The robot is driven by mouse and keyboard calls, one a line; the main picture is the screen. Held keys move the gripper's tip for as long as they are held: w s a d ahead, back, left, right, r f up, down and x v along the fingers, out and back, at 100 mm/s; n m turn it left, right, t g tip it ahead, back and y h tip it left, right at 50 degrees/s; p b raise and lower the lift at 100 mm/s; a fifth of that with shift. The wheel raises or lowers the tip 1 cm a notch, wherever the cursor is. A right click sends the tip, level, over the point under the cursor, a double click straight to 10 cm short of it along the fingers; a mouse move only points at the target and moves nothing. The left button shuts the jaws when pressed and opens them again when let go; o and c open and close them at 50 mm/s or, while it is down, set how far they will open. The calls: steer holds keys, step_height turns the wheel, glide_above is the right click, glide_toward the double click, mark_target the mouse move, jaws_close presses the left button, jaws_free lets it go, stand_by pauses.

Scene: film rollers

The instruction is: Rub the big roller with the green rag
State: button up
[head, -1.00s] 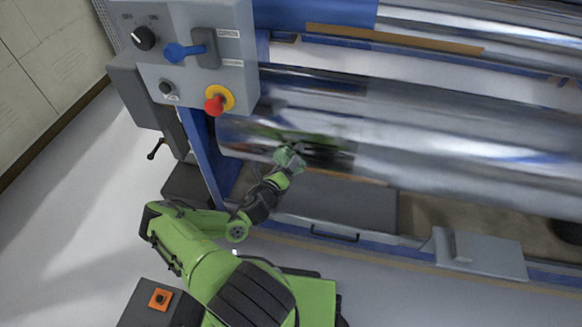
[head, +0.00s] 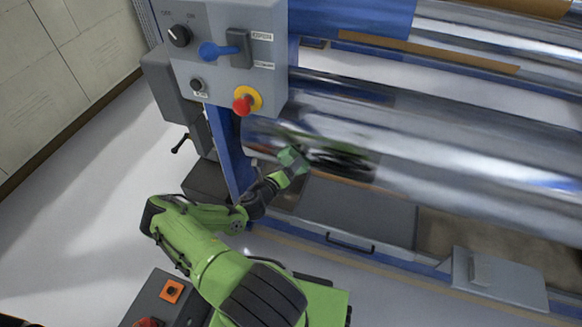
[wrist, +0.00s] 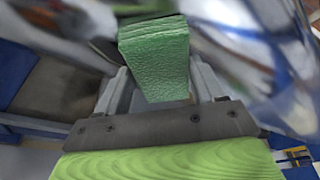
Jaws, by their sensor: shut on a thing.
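The big roller (head: 455,165) is a long shiny metal cylinder running across the head view, with blurred reflections. My gripper (head: 290,163) is at the lower front side of this roller, near its left end. In the wrist view my gripper (wrist: 158,92) is shut on the folded green rag (wrist: 153,55), which stands out between the two grey fingers. The rag (head: 293,157) shows as a small green patch in the head view. It is against or very close to the roller surface; the exact contact is hard to tell. The roller (wrist: 245,65) fills the wrist view's upper right.
Another roller (head: 490,55) lies above. A dark tray (head: 360,212) is below. Open floor (head: 85,220) lies left.

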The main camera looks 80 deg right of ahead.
steer(key=shift+w+a+p, duration=0.2)
steer(key=shift+a+p, duration=0.4)
steer(key=shift+a, duration=2.3)
steer(key=shift+w+a+p, duration=0.15)
steer(key=shift+a+p, duration=0.25)
steer(key=shift+a, duration=1.1)
